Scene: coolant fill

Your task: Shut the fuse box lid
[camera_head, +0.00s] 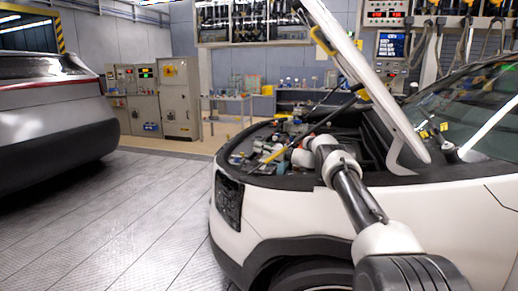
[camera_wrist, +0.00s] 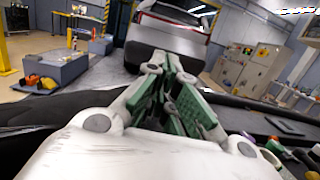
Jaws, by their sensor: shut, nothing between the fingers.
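My gripper (camera_wrist: 181,88) is shut and empty in the wrist view, with its green finger pads close together. In the head view my arm reaches over the car's wing into the open engine bay (camera_head: 262,148), and I cannot make out the fingertips there. I cannot pick out the fuse box or its lid for certain in either view. Dark parts (camera_wrist: 287,128) of the engine bay show at the lower right of the wrist view, to the right of my gripper. My arm hides part of the bay in the head view.
The white car's raised bonnet (camera_head: 372,85) slants over the bay, close above my arm. A yellow-tipped rod (camera_head: 272,156) lies across the bay. A grey car (camera_head: 50,105) stands at the left. Electrical cabinets (camera_head: 178,98) stand behind. Floor (camera_head: 120,215) between the cars is clear.

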